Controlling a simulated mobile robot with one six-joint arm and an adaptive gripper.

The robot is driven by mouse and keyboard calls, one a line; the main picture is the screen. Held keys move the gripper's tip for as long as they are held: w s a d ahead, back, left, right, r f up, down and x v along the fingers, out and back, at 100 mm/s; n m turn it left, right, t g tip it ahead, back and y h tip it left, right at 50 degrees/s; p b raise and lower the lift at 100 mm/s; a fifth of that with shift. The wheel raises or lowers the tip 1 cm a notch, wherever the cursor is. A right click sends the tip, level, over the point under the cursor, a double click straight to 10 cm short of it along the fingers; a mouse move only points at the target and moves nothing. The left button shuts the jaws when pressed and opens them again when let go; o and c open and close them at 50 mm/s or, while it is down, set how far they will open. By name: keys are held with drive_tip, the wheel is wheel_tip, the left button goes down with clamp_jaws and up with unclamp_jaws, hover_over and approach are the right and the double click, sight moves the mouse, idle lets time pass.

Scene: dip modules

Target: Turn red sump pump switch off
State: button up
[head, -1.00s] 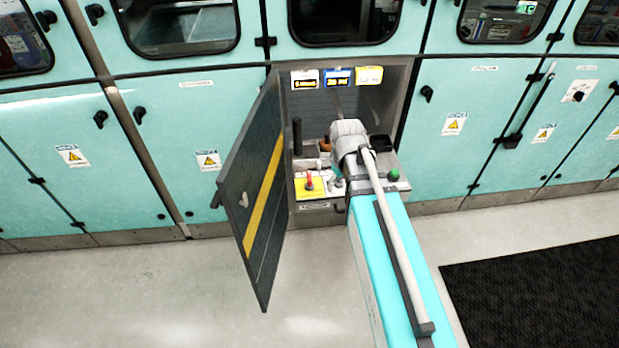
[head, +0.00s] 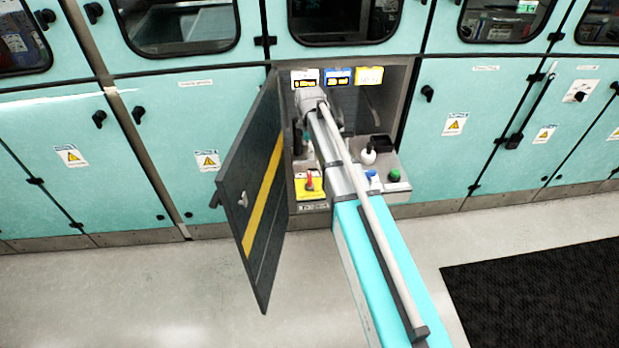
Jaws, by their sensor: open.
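The red switch (head: 309,181) stands upright on a yellow plate (head: 303,193) at the front left of the control panel, inside the open cabinet. My arm reaches into the cabinet from the lower right, and its grey wrist is above and behind the red switch. My gripper is hidden behind my own arm links, so its distance from the switch cannot be seen. Nothing is seen touching the switch.
The dark cabinet door (head: 254,190) with a yellow stripe stands open at the left. A green button (head: 393,175), a blue control (head: 372,176) and a white knob (head: 368,155) are right of my arm.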

sight(310, 176)
drive_tip(key=shift+f, duration=0.2)
idle(0.3)
wheel_tip(310, 176, down, 13)
drive_tip(key=b, duration=1.3)
drive_tip(key=shift+f+b, duration=0.2)
drive_tip(key=shift+b, duration=0.2)
drive_tip(key=c, duration=1)
drive_tip(key=shift+o, duration=0.2)
